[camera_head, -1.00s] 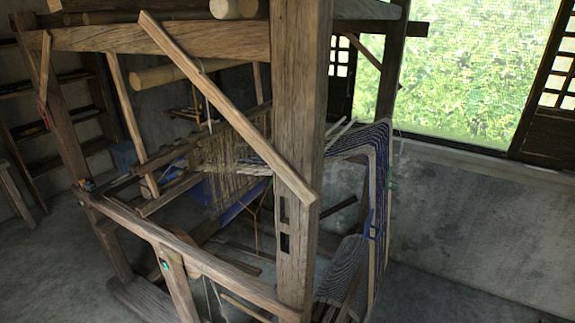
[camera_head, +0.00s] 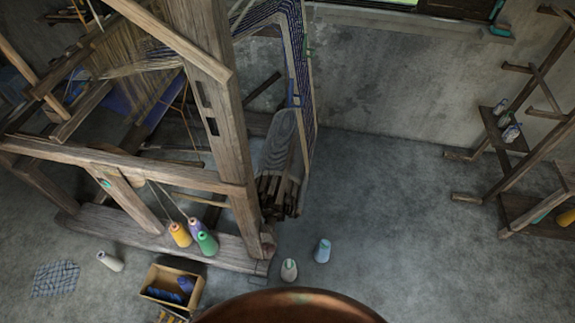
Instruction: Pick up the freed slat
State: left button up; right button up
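The wooden handloom (camera_head: 215,110) stands at the left and centre with a thick upright post. A long diagonal wooden slat (camera_head: 180,40) slants down from the top edge to that post, its lower end against the post's face. Several dark slats (camera_head: 280,195) are bunched at the foot of the striped cloth (camera_head: 281,145). I cannot tell which slat is the freed one; none lies plainly loose on the floor. Neither of my grippers is in view.
Cones of thread (camera_head: 205,242) stand by the loom's base beam (camera_head: 120,232). A wooden rack (camera_head: 540,130) stands right. The floor (camera_head: 400,215) between is clear.

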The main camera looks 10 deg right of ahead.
aim_at(283, 183)
jog(key=u, duration=2.1)
jog(key=k, duration=0.9)
jog(key=z, duration=1.05)
jog(key=i, duration=0.45)
